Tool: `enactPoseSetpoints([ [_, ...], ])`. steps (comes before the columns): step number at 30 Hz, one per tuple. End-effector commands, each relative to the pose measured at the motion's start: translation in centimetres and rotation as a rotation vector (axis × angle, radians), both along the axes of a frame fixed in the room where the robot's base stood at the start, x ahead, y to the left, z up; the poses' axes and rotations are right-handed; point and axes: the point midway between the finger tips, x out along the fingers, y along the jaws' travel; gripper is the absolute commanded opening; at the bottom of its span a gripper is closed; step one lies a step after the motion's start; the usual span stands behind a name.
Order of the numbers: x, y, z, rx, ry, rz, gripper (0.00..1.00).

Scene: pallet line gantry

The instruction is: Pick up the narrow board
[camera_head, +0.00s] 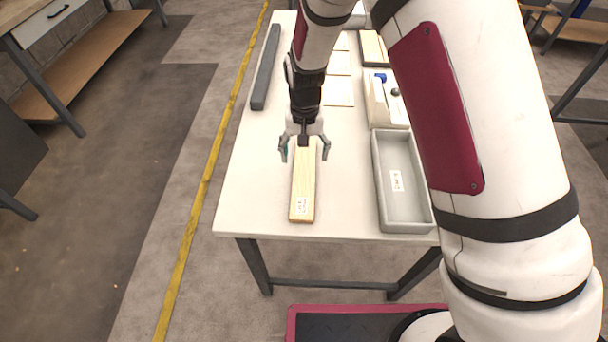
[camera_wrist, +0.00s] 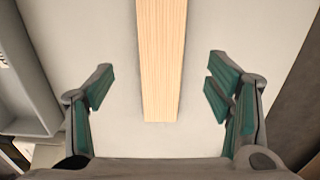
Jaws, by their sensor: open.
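The narrow board (camera_head: 303,185) is a pale wooden plank with a small white label near its front end. It lies lengthwise on the white table (camera_head: 253,185). My gripper (camera_head: 304,154) is open above the board's far part, its fingers apart to either side of it. In the wrist view the board (camera_wrist: 161,60) runs from the top edge down to an end between the open fingers of my gripper (camera_wrist: 160,95). A clear gap shows on each side, and nothing is held. The gripper hides part of the board's far end in the head view.
A grey tray (camera_head: 384,200) with a label stands to the right of the board. A dark grey bar (camera_head: 266,68) lies along the table's left edge.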

Motion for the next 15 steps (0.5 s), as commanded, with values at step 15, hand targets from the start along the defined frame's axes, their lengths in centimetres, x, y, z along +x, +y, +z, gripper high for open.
enactPoseSetpoints([
  [15,-0.5,0.2,-5.2,0.000,0.002,0.000,0.73],
])
